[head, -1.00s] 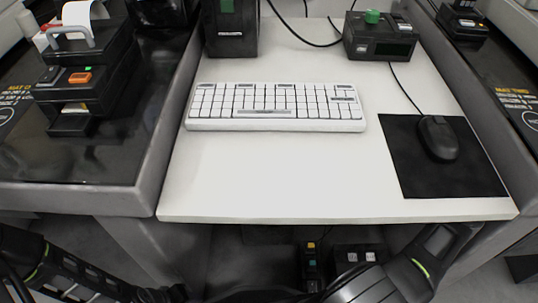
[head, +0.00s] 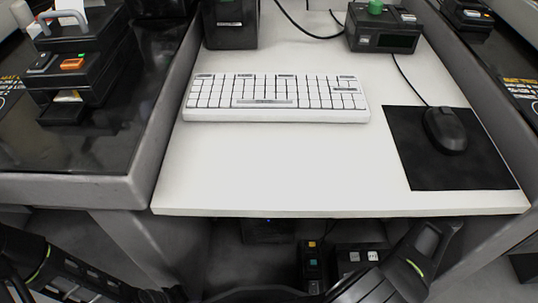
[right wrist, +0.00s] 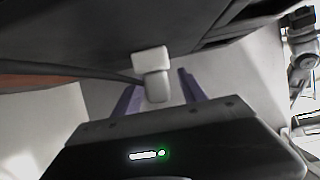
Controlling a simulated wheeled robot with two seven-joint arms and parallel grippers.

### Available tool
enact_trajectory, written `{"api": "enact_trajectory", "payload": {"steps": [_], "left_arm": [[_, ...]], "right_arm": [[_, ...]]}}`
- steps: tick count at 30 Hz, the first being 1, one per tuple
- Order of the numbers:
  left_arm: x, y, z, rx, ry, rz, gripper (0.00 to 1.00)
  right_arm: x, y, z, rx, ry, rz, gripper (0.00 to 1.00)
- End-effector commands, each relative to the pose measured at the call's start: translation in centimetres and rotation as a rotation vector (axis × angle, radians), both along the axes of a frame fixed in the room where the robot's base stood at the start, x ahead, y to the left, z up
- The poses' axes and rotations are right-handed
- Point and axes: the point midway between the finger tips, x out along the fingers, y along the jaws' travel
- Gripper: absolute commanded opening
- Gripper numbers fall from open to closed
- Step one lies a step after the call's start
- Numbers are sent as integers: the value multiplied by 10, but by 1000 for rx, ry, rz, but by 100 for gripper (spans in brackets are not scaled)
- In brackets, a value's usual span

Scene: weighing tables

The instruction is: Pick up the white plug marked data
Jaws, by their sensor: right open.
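In the right wrist view a white plug-like block (right wrist: 152,62) with a second white part below it hangs beneath a dark surface. No marking on it is readable. My right gripper (right wrist: 158,82) is open, its two purplish fingers on either side of the lower white part. I cannot tell whether they touch it. In the head view only my right arm shows at the lower right; its gripper is out of sight. My left arm's links show at the lower left, and the left gripper is not in view.
A white desk (head: 300,190) with a keyboard (head: 276,98) and a mouse (head: 445,129) on a black mat (head: 420,170) is above. Under it stand dark boxes, one with two white squares (head: 364,256) and one with coloured buttons (head: 312,254). Grey-framed tables flank both sides.

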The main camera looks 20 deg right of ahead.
Motion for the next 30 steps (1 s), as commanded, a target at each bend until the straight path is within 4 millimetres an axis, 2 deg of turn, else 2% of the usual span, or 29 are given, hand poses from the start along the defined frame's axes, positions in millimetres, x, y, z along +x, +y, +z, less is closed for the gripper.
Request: {"api": "enact_trajectory", "payload": {"steps": [18, 30], "left_arm": [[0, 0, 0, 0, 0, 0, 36], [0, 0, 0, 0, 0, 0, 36]], "right_arm": [[0, 1, 0, 0, 0, 0, 49], [0, 1, 0, 0, 0, 0, 16]]}}
